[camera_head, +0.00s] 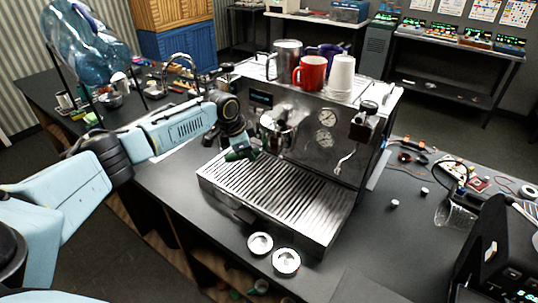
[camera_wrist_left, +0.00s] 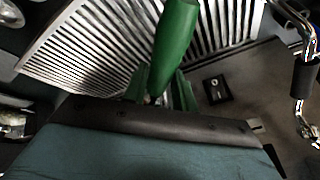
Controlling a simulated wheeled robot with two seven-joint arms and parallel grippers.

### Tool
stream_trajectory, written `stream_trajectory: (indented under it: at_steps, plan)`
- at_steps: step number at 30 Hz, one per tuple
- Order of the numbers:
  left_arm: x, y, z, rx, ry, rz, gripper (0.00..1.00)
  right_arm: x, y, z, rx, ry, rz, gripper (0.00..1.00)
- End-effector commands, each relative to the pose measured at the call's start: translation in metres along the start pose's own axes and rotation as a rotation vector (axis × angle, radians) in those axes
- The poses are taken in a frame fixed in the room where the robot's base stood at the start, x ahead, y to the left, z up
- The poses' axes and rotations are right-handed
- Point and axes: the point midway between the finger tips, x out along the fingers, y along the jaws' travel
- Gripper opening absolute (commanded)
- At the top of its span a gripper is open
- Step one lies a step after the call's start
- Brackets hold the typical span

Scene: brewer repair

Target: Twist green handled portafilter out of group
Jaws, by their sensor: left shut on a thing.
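The espresso machine (camera_head: 300,150) stands on the dark counter, with its ribbed steel drip tray (camera_head: 275,195) in front. The portafilter's green handle (camera_wrist_left: 174,45) shows large in the left wrist view, passing down between the green fingers of my left gripper (camera_wrist_left: 160,90). In the head view my left gripper (camera_head: 240,153) is at the machine's front, just below the round steel group (camera_head: 277,130), and is shut on the handle. The handle is mostly hidden there by the gripper. The joint between portafilter and group is too small to make out. My right gripper is not in view.
A red mug (camera_head: 310,73), stacked white cups (camera_head: 342,75) and a steel pitcher (camera_head: 288,60) stand on the machine. Two round metal baskets (camera_head: 286,261) lie at the counter's front edge. A steam wand (camera_head: 345,158) hangs at the machine's right. A black device (camera_head: 500,255) stands at lower right.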

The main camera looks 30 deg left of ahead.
Motion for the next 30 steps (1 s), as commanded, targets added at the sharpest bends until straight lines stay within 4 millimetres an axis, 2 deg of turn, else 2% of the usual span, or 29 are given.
stream_trajectory:
  at_steps: [30]
  plan:
    - [-0.0002,-0.0002,-0.0026,0.000,0.003,-0.001,0.00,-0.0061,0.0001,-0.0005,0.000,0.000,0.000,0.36]
